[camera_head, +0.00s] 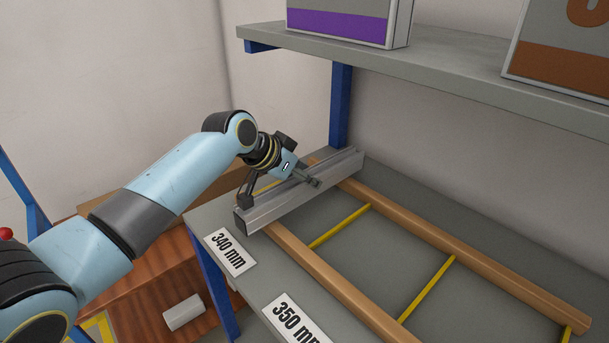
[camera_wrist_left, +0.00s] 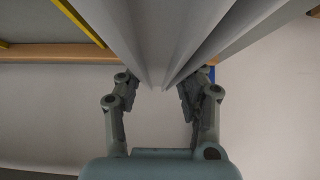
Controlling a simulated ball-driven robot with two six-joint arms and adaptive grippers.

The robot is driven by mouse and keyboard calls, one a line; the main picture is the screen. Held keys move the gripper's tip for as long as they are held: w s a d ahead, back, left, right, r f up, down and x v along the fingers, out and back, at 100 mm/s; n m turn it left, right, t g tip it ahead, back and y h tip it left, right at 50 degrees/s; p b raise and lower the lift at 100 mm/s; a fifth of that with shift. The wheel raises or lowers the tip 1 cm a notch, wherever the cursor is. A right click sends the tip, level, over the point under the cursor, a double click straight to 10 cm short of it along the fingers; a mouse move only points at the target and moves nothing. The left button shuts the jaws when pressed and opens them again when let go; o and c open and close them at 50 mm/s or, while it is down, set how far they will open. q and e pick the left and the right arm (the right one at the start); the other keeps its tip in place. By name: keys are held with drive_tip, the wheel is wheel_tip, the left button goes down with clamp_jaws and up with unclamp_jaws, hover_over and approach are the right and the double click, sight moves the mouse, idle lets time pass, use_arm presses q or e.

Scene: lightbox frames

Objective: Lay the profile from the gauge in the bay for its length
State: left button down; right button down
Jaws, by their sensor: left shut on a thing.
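The profile (camera_head: 300,195) is a long grey grooved metal bar, lying across the far-left end of the two wooden rails (camera_head: 330,281). My left gripper (camera_head: 282,188) is shut on it from above. In the left wrist view the profile (camera_wrist_left: 168,40) runs between the two fingers (camera_wrist_left: 160,98). I cannot tell whether it rests on the rails or hangs just above them. The 340 mm label (camera_head: 230,252) lies in front of the leftmost bay, beside the profile's near end. The 350 mm label (camera_head: 297,320) fronts the bay to its right. The gauge cannot be made out.
Yellow strips (camera_head: 428,287) divide the bays; those to the right look empty. A shelf (camera_head: 440,74) with boxes (camera_head: 343,22) overhangs the back, with a blue post (camera_head: 340,107) behind the profile. A small pale block (camera_head: 184,312) lies on a lower wooden surface.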

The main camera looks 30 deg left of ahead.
use_arm(q)
drive_tip(key=shift+f, duration=0.15)
drive_tip(key=c, duration=0.8)
unclamp_jaws()
drive_tip(key=shift+r, duration=0.2)
drive_tip(key=v, duration=1.2)
drive_tip(key=shift+p, duration=0.3)
